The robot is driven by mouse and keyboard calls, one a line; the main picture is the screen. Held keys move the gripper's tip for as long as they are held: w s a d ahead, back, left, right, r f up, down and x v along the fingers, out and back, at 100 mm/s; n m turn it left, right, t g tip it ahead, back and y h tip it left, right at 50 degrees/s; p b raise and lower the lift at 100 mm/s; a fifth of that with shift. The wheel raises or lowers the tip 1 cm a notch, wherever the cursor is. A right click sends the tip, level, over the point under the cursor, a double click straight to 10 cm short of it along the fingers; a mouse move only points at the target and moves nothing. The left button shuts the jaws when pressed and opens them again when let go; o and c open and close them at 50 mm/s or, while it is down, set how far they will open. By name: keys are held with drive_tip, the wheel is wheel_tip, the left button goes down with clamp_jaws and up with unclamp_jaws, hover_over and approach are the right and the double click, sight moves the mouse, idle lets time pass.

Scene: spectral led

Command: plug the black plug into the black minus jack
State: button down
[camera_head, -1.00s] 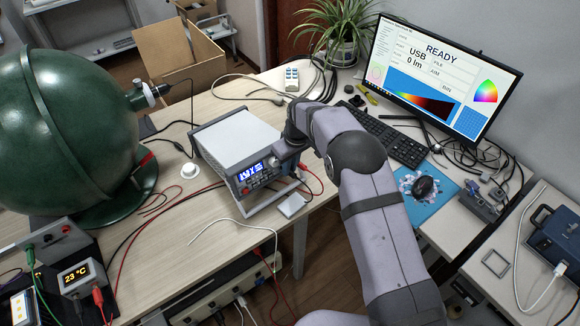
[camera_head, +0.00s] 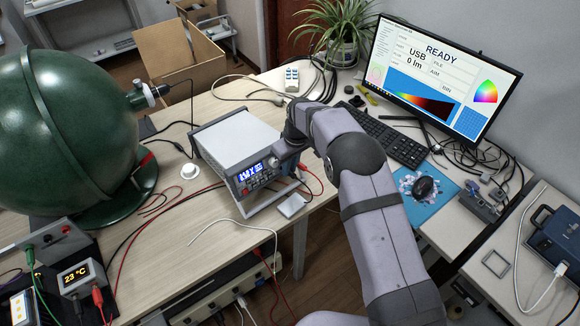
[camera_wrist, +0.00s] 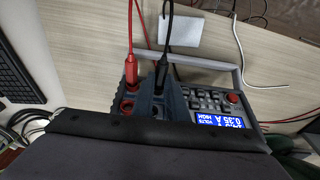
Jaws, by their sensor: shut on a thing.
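The power supply (camera_head: 238,148) is a grey box with a lit blue display, on the table left of my arm. In the wrist view its front panel (camera_wrist: 200,97) shows a red plug (camera_wrist: 131,76) standing at the red side. The black plug (camera_wrist: 162,72), with its black cable, stands beside it. My gripper (camera_wrist: 160,92) has its blue-grey fingers shut on the black plug, at the panel. In the head view my arm's end hides the fingers.
A red ring jack (camera_wrist: 127,106) lies close to the fingers. The supply's handle (camera_wrist: 230,75) passes near the panel. A small white plate (camera_head: 292,206) lies on the table in front of the supply. A white cable (camera_head: 240,223) lies to the left.

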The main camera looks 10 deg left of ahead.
drive_tip(key=c, duration=1.7)
unclamp_jaws()
drive_tip(key=shift+w+a+r, duration=0.1)
drive_tip(key=shift+w+a, duration=0.2)
drive_tip(key=shift+a, duration=0.1)
drive_tip(key=shift+o, duration=0.2)
drive_tip(key=shift+d, duration=0.1)
drive_tip(key=shift+s+d+r+b, duration=0.15)
drive_tip(key=shift+r+b, duration=0.3)
drive_tip(key=shift+r, duration=0.75)
drive_tip(key=shift+s+d+r+b, duration=0.2)
drive_tip(key=shift+r+b, duration=0.25)
drive_tip(key=shift+r, duration=0.7)
drive_tip(key=shift+s+d+r+b, duration=0.15)
drive_tip(key=shift+r+b, duration=0.3)
drive_tip(key=shift+r, duration=0.75)
